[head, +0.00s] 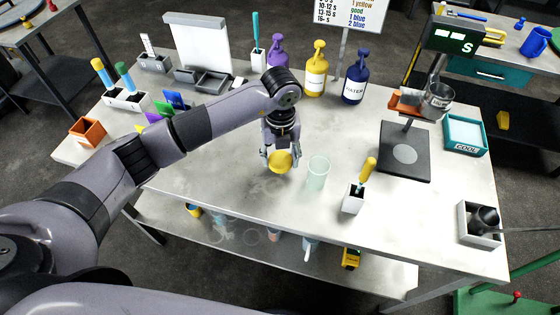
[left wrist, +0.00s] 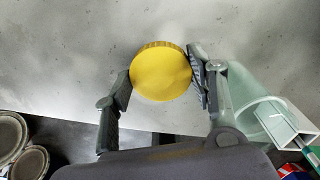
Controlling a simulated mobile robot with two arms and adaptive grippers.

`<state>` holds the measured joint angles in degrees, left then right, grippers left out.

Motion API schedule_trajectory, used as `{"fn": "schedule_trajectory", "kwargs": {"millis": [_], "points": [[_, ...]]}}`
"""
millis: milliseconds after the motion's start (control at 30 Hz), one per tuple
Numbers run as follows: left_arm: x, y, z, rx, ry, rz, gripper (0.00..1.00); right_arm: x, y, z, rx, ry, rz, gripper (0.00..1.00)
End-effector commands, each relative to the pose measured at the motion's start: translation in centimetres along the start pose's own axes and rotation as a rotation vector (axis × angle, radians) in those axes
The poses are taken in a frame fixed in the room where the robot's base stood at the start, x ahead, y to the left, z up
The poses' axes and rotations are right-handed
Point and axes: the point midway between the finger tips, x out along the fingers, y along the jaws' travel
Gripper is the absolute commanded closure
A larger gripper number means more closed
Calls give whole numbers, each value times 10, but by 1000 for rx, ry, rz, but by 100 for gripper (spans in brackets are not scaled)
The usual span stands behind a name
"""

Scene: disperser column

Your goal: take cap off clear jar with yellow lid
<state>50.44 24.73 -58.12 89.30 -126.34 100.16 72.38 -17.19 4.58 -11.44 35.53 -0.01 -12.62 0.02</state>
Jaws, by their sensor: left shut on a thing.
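The round yellow lid (head: 279,162) is between the fingers of my left gripper (head: 280,157), which is shut on it above the worktable. It also shows in the left wrist view (left wrist: 161,71), with a finger of the left gripper (left wrist: 158,80) on each side. A clear, pale green jar (head: 318,172) stands upright and open just to the right of the lid. In the left wrist view the jar (left wrist: 264,105) is partly hidden behind the right finger. No jar body shows under the lid. My right gripper is not in view.
A white holder with a yellow-handled tool (head: 352,199) stands right of the jar. A black scale plate (head: 405,152) lies farther right. Purple, yellow and blue bottles (head: 316,75) stand behind. The tabletop in front of the lid is clear to the edge.

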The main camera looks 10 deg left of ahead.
Motion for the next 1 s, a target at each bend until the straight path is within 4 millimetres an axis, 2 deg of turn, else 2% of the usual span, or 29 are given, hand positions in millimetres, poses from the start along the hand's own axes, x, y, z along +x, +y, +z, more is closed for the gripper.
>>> {"fn": "schedule_trajectory", "kwargs": {"millis": [100, 200, 600, 633, 900, 1000], "points": [[20, 0, -2, 0, 5, 4, 82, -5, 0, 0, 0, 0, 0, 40], [30, 0, -1, 0, 4, 3, 82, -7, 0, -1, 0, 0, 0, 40], [38, 0, -1, 0, 1, 2, 82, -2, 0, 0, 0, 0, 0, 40], [37, 0, -1, 0, 1, 1, 48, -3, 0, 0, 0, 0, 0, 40], [36, 0, -1, 0, 2, 2, 30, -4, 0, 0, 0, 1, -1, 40], [36, 0, -1, 0, 2, 2, 28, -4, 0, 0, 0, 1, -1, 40]]}}
